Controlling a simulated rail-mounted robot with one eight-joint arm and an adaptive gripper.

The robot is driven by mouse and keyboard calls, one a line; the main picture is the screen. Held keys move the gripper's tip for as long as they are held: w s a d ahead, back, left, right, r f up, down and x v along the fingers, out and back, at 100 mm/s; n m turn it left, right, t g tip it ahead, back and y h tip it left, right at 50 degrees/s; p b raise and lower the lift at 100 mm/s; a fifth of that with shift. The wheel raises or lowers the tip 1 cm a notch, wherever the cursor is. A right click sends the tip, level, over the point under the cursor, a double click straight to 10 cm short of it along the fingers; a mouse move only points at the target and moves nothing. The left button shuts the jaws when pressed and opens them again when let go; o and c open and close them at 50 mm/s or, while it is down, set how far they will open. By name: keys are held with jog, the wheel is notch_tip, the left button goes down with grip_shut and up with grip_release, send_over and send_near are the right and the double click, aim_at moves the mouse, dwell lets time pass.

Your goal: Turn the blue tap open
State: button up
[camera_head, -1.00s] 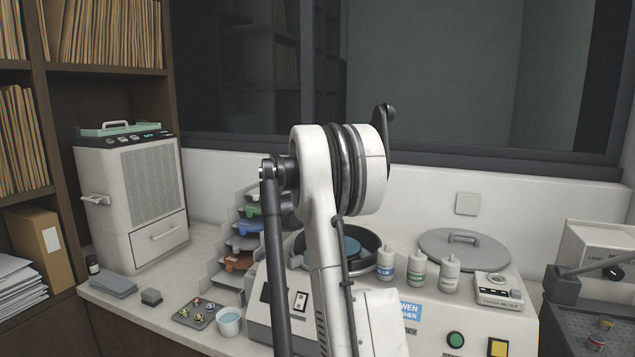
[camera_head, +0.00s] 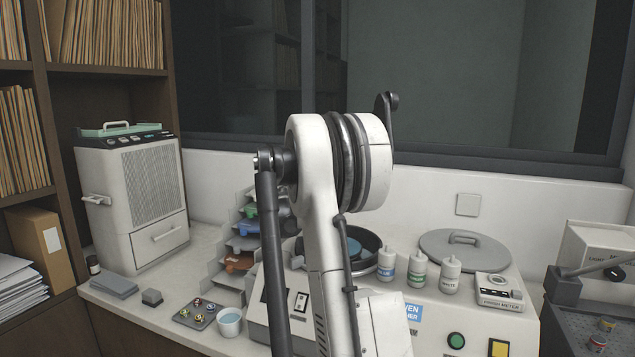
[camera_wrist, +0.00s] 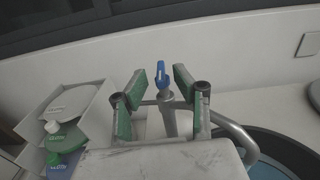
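The blue tap (camera_wrist: 161,72) shows in the wrist view as a small upright blue handle on a grey metal stem. My gripper (camera_wrist: 159,79) is open, with one green-padded finger on each side of the tap in the picture. Gaps show between the handle and both pads, and nothing is held. How far the fingertips are from the tap in depth is hard to tell. In the head view my own arm hides the tap and my gripper.
A curved metal pipe (camera_wrist: 235,135) runs beside the stem, near a dark round bowl (camera_wrist: 285,150). Stacked trays (camera_wrist: 62,130) stand at left. In the head view, labelled bottles (camera_head: 418,270), a grey lid (camera_head: 464,249) and a finish meter (camera_head: 499,290) crowd the machine top.

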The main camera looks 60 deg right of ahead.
jog(key=v, duration=0.8)
jog(key=shift+a, duration=0.2)
jog(key=s+a+f+m+t+y, duration=0.1)
jog(key=s+a+m+y, duration=0.2)
jog(key=a, duration=0.7)
jog(key=s+a+f+m+y, duration=0.15)
jog(key=a+m, duration=0.35)
jog(key=a, duration=0.5)
jog(key=s+a+f+m+t+y, duration=0.1)
jog(key=s+a+m+y, duration=0.2)
jog(key=a, duration=0.7)
jog(key=s+a+f+m+y, duration=0.3)
jog(key=s+a, duration=0.2)
jog(key=a, duration=0.5)
jog(key=s+a+f+m+y, duration=0.3)
jog(key=s+a+f, duration=0.1)
jog(key=a, duration=0.5)
jog(key=s+a+f+m+y, duration=0.4)
jog(key=s+a, duration=0.2)
jog(key=a, duration=0.4)
jog(key=shift+s+a+f+b, duration=0.2)
jog(key=shift+a+b, duration=0.1)
jog(key=shift+b, duration=0.1)
